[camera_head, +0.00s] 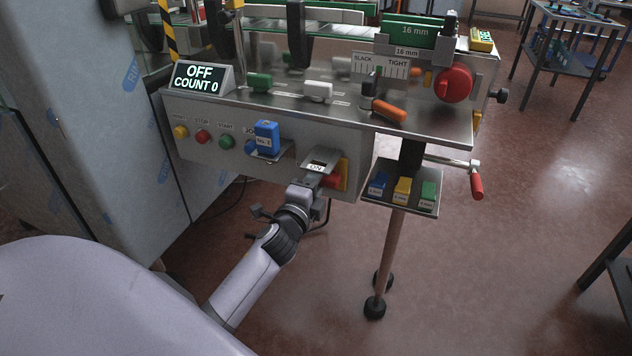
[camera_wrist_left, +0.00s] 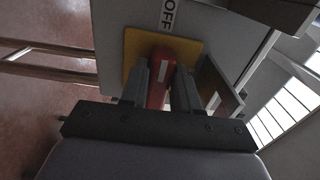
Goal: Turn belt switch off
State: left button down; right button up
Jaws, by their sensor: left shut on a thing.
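The belt switch is a red handle (camera_head: 333,181) on a yellow plate (camera_head: 343,172) at the right end of the machine's front panel. An "ON" label (camera_head: 316,167) sits above and left of it. In the left wrist view, the red handle (camera_wrist_left: 158,85) with a white mark stands in front of the yellow plate (camera_wrist_left: 186,48), and an "OFF" label (camera_wrist_left: 169,14) lies past the plate's edge. My left gripper (camera_head: 322,182) is shut on the handle, one finger on each side; it also shows in the left wrist view (camera_wrist_left: 160,92). My right gripper is not in view.
A display (camera_head: 200,78) reads "OFF COUNT 0". A blue block (camera_head: 266,136) on a small ledge and several push buttons (camera_head: 203,137) are left of the switch. A tray (camera_head: 398,205) with coloured blocks stands to the right. An orange handle (camera_head: 389,110) lies above.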

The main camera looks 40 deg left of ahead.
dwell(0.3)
pick_arm(q)
jog(key=c, duration=0.9)
grip_release()
jog(key=v, duration=0.7)
jog(key=shift+s, duration=0.1)
